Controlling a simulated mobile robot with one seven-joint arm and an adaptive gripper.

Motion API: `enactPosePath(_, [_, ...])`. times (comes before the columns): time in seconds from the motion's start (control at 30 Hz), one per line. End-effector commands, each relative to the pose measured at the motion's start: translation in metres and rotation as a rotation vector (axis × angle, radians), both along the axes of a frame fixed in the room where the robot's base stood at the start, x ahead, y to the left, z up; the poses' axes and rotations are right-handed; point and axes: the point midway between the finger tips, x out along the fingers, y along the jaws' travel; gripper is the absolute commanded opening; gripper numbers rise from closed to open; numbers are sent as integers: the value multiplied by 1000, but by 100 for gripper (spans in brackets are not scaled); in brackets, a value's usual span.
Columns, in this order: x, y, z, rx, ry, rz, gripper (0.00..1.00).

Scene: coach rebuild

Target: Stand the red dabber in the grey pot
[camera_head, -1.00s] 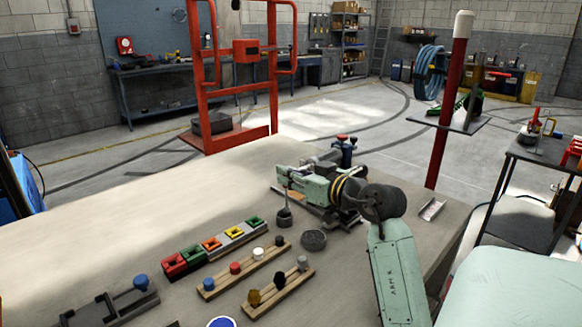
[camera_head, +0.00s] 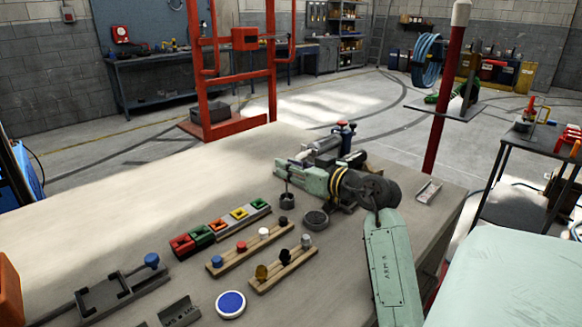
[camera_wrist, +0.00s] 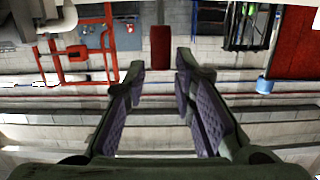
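The red dabber (camera_head: 241,246) stands in a wooden rack between a blue and a white one. A small dark grey pot (camera_head: 287,201) stands on the bench behind the racks; a thin upright piece shows above it, and I cannot tell what it is. My gripper (camera_head: 279,168) is above and behind the pot in the head view, its fingers small and hard to make out there. In the wrist view my gripper (camera_wrist: 160,85) has its two fingers apart, with nothing held between them. The wrist view faces the far wall and shows neither dabber nor pot.
A round dark dish (camera_head: 315,220) stands right of the pot. A second wooden rack (camera_head: 270,283) holds gold, black and grey-topped dabbers. A row of coloured blocks (camera_head: 222,227) and a dark tray (camera_head: 120,293) lie left. The bench's left rear area (camera_head: 130,220) is clear.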

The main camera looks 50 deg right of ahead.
Motion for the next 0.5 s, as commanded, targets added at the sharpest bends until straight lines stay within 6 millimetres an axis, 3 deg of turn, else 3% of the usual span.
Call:
enactPosePath(0.13, [0,0,0,0,0,0,37])
enactPosePath(0.5, [-5,0,1,0,-1,-1,37])
